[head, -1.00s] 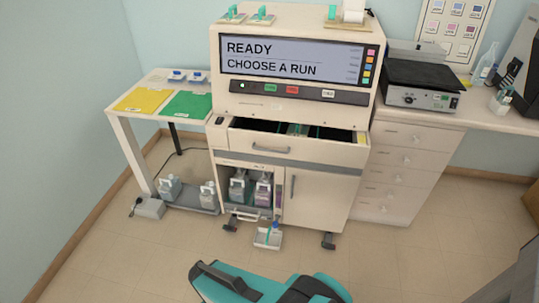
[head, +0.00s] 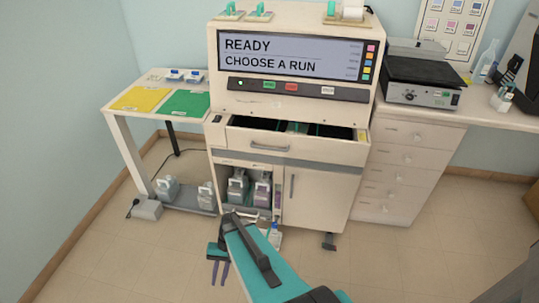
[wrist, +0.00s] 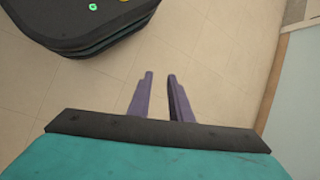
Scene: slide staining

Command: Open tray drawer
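The tray drawer (head: 330,154) in the cream staining machine stands pulled out. Its front carries a grey bar handle (head: 270,147), and its dark inside shows from above with a pale and green item near the middle. My gripper (head: 219,273) hangs low in front of the machine, well below the drawer and apart from it. Its two purple fingers point down. In the wrist view the fingers (wrist: 159,97) stand apart over bare floor with nothing between them, so the gripper is open and empty.
The machine screen (head: 290,55) reads "READY, CHOOSE A RUN". Below the drawer, an open bay holds bottles (head: 238,188) beside a closed door (head: 312,200). A side table (head: 160,84) stands left and a drawer cabinet (head: 408,165) right. Floor in front is mostly clear.

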